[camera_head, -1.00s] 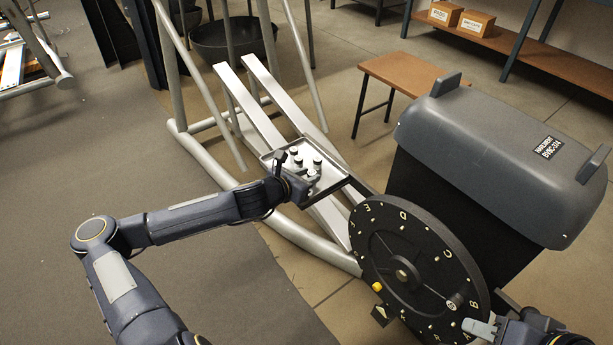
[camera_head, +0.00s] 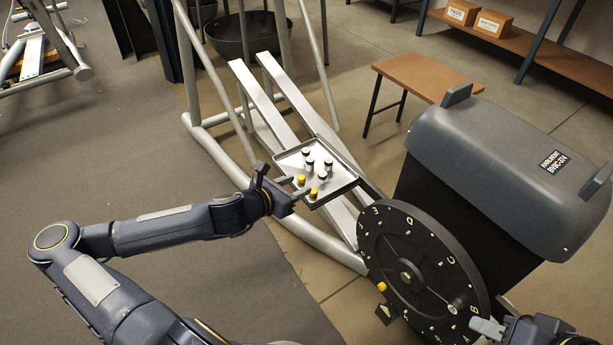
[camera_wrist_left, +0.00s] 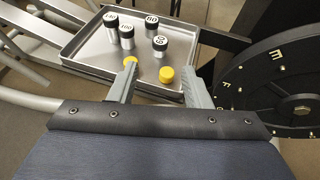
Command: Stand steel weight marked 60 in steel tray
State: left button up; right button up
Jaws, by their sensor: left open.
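The steel tray (camera_head: 343,188) sits on the sloping metal rails. Several steel weights with black numbered tops stand upright in it. In the left wrist view, one weight (camera_wrist_left: 159,46) stands nearest the tray's middle; its number looks like 60 or 80, too small to be sure. The others are a weight marked 100 (camera_wrist_left: 111,30), a weight behind (camera_wrist_left: 151,25) and a weight at left (camera_wrist_left: 127,39). My left gripper (camera_wrist_left: 161,67) is open and empty at the tray's near edge, apart from these weights. My right gripper (camera_head: 490,327) is by the wheel; its jaws are unclear.
Two yellow pieces (camera_wrist_left: 166,74) (camera_wrist_left: 130,61) are in the tray's near part, close to my left fingers. A black lettered wheel (camera_head: 400,245) and a grey machine housing (camera_head: 500,150) stand right of the tray. A brown stool (camera_head: 425,75) stands behind.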

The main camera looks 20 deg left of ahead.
pick_arm(q)
jog(key=s+d+m+g+h, duration=0.2)
jog(key=s+d+m+g, duration=0.6)
jog(key=m, duration=0.8)
jog(key=s+a+r+m+y, duration=0.1)
jog(key=s+a+r+m, duration=0.1)
jog(key=s+r+m, duration=0.2)
jog(key=s+a+r+m+y, duration=0.1)
jog(key=s+a+r+m, duration=0.2)
jog(key=s, duration=0.5)
jog(key=s+a+r+m+t+y, duration=0.1)
jog(key=s+a+r+m, duration=0.1)
jog(key=s+r+m, duration=0.3)
jog(key=shift+s+a+m, duration=0.3)
jog(key=shift+s+m, duration=0.6)
jog(key=shift+s, duration=0.15)
jog(key=shift+r, duration=0.2)
